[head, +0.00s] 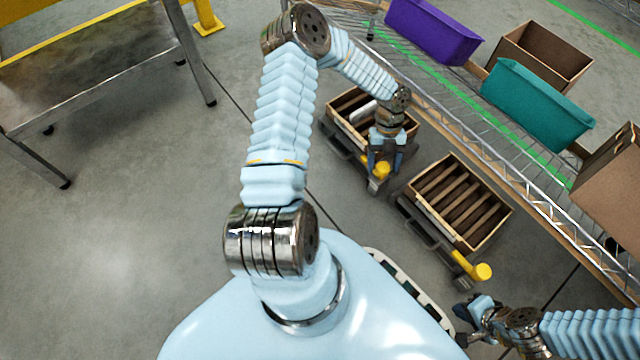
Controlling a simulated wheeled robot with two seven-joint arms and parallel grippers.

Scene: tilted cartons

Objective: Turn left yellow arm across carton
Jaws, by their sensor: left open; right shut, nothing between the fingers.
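The left carton (345,103) is an open tilted brown box with dark slats inside, partly hidden by my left arm. A pale object (362,111) lies in it. The left yellow arm (381,170) is at the carton's near edge. My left gripper (381,168) is open right at this yellow arm, with fingers close around or over it; I cannot tell if they touch. The right carton (479,234) is similar and empty, with its own yellow arm (472,268) sticking out at the near side. My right gripper (466,317) is shut and empty, below the right carton.
A wire rack (545,205) runs behind the cartons, with a purple bin (432,30), a teal bin (537,108) and brown boxes (540,57). A metal table (95,72) stands at upper left. The floor at left is clear.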

